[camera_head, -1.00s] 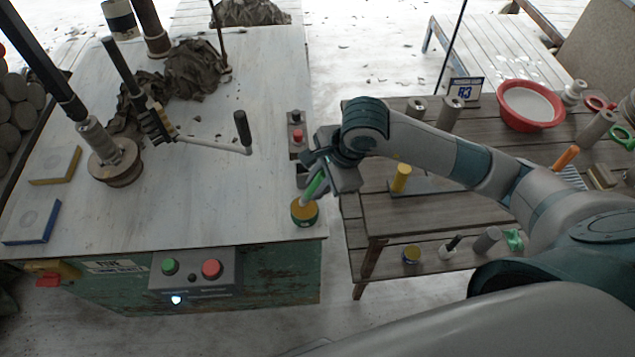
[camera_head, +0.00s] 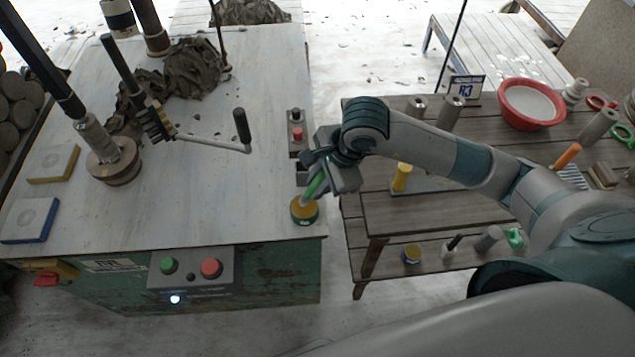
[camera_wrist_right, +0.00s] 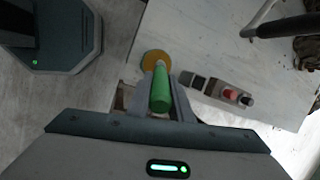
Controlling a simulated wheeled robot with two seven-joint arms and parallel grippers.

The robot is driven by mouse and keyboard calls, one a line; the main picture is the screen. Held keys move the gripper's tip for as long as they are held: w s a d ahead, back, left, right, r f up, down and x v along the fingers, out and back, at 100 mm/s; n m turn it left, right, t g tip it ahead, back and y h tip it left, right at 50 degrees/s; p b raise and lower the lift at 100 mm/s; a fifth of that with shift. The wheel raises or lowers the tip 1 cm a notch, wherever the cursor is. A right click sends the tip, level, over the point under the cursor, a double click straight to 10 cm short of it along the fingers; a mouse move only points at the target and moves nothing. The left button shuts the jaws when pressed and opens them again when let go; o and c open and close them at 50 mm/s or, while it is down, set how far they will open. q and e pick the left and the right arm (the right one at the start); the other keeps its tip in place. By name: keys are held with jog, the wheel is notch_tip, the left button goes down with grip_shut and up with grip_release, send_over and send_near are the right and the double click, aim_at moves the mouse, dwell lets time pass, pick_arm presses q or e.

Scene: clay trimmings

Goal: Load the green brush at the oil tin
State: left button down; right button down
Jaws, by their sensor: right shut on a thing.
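My right gripper (camera_head: 324,168) is shut on the green brush (camera_head: 315,187), which tilts with its lower end toward the oil tin (camera_head: 304,214). The tin is a small round can with a yellow-orange top and a green side, at the front right corner of the white-topped bench. The brush's lower end meets the tin's top; I cannot tell how deep it goes. In the right wrist view the green handle (camera_wrist_right: 160,92) sits between the fingers, with the tin's yellow top (camera_wrist_right: 154,62) just beyond. The bristles are hidden. My left gripper is not in view.
A small switch box (camera_head: 296,134) stands close behind the gripper on the bench edge. A crank handle (camera_head: 242,128) juts out to the left. The bench's middle is clear.

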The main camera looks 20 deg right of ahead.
aim_at(321, 171)
jog(key=shift+s+f+b, duration=0.1)
jog(key=shift+f+b, duration=0.25)
jog(key=shift+b, duration=0.35)
dwell(2.7)
jog(key=shift+r, duration=0.1)
jog(key=shift+r+p, duration=1.55)
jog(key=shift+r, duration=1.95)
jog(key=shift+f, duration=0.1)
jog(key=n, duration=0.1)
jog(key=f+n+b, duration=0.1)
jog(key=n, duration=0.1)
jog(key=shift+d+g+y+b, duration=0.3)
jog(key=shift+d+g, duration=0.05)
jog(key=shift+g, duration=0.05)
jog(key=n, duration=0.2)
jog(key=n+g+b, duration=0.1)
jog(key=n, duration=0.1)
jog(key=d+n+b, duration=0.1)
jog(key=shift+s+f+n+g+y, duration=0.3)
jog(key=shift+n+g, duration=0.1)
jog(key=shift+s+d+r+n+g+h+b, duration=0.2)
jog(key=shift+n+g+b, duration=0.3)
jog(key=shift+n, duration=1)
jog(key=shift+s+d+r+n+g+h+b, duration=0.15)
jog(key=shift+s+d+r+n+g+b, duration=0.3)
jog(key=shift+n, duration=1.05)
jog(key=shift+d+r+n+g+h+b, duration=0.15)
jog(key=shift+n+g+b, duration=0.45)
jog(key=shift+n, duration=0.9)
